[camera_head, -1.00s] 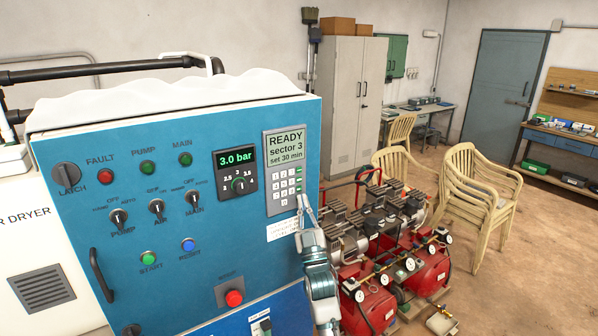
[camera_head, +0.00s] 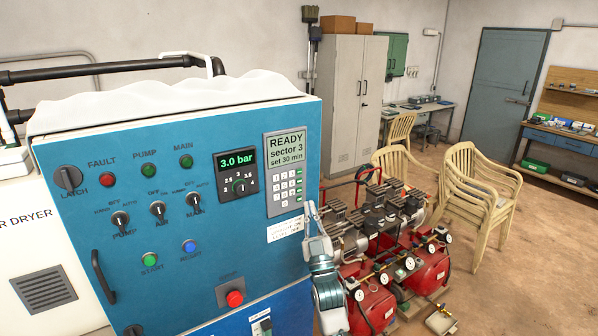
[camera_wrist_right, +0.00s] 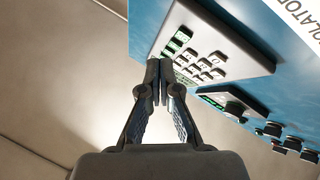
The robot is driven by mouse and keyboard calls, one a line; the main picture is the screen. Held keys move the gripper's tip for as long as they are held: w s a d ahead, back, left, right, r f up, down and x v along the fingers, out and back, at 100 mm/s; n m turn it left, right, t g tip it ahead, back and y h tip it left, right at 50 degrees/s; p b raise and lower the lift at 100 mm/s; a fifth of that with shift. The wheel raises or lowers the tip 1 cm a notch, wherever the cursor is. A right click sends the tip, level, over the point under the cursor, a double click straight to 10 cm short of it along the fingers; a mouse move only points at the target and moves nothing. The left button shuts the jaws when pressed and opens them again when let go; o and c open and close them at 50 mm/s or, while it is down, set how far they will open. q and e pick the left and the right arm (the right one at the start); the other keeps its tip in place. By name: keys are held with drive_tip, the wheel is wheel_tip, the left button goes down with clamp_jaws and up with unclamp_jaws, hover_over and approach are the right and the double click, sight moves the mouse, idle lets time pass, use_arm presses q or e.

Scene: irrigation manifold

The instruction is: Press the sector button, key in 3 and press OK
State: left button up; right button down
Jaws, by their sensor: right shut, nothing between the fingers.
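The blue control panel (camera_head: 225,262) fills the left half of the head view. My right gripper (camera_head: 310,208) is shut and empty, just right of and below the keypad at the panel's right edge. In the right wrist view the shut fingertips (camera_wrist_right: 158,66) appear near the keypad's white keys (camera_wrist_right: 207,63) and green keys; whether they touch is unclear. My left gripper is not in view.
A pressure dial unit (camera_head: 237,171) shows 3.0 bar, left of the keypad. Knobs, lamps and a red button (camera_head: 234,298) sit elsewhere on the panel. Red compressors (camera_head: 372,300) stand close to the right of my right arm. Stacked chairs (camera_head: 477,195) are farther right.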

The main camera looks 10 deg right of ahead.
drive_tip(key=shift+s+d+p, duration=0.2)
drive_tip(key=shift+s+d, duration=0.1)
drive_tip(key=shift+s, duration=0.55)
drive_tip(key=shift+s+d+p, duration=0.2)
drive_tip(key=shift+s+d, duration=0.1)
drive_tip(key=shift+s, duration=0.5)
